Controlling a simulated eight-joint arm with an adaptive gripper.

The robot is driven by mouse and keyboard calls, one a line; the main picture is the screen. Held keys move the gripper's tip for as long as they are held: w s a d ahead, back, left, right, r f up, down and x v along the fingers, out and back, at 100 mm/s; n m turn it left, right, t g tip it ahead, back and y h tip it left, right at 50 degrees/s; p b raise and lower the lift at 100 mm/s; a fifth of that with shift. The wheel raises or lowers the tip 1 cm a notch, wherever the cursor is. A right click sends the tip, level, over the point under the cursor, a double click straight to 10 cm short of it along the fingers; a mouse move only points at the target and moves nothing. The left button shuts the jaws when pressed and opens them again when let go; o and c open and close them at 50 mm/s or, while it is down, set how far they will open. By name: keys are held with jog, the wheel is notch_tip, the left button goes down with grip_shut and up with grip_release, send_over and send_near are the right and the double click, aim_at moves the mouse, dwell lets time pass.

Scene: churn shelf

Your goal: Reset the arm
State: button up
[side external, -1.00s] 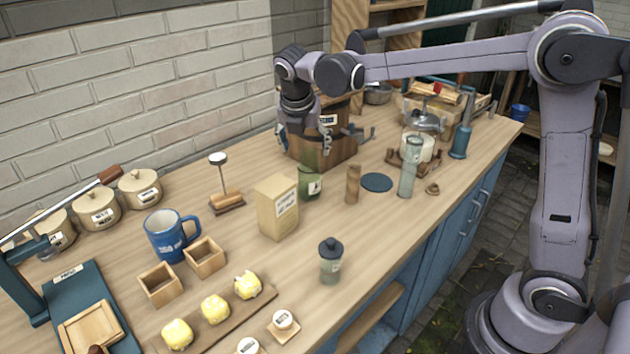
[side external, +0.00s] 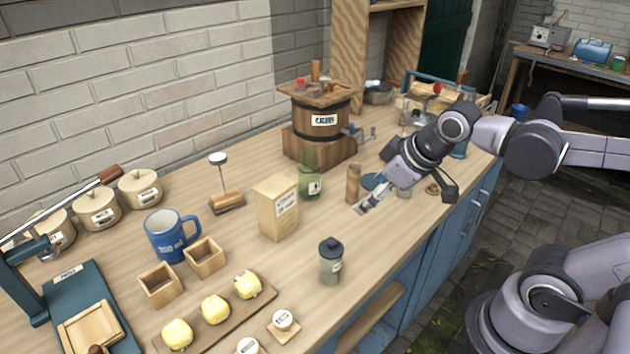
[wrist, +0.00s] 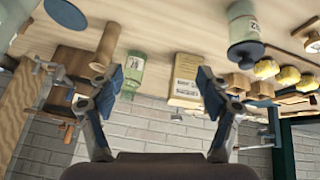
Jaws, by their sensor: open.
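My gripper (side external: 370,204) is over the right part of the worktop, near the front edge, beside an upright wooden cylinder (side external: 353,184). In the wrist view my gripper (wrist: 166,78) has its two fingers spread apart with nothing between them. Part of the dark blue disc (side external: 374,181) and of a clear bottle behind the arm are hidden by it. The wooden churn (side external: 318,125) stands clear at the back.
A green jar (side external: 309,184), a tan carton (side external: 277,208) and a dark-lidded jar (side external: 330,262) stand left of my gripper. A blue mug (side external: 168,236), wooden boxes and yellow lumps on a board sit further left. The blue cabinet front drops below the worktop edge.

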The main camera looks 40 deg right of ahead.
jog(key=s+m, duration=0.1)
jog(key=f+m, duration=0.1)
jog(key=shift+s+a+f+m+t, duration=0.2)
jog(key=shift+s+m+t, duration=0.1)
jog(key=shift+s, duration=0.1)
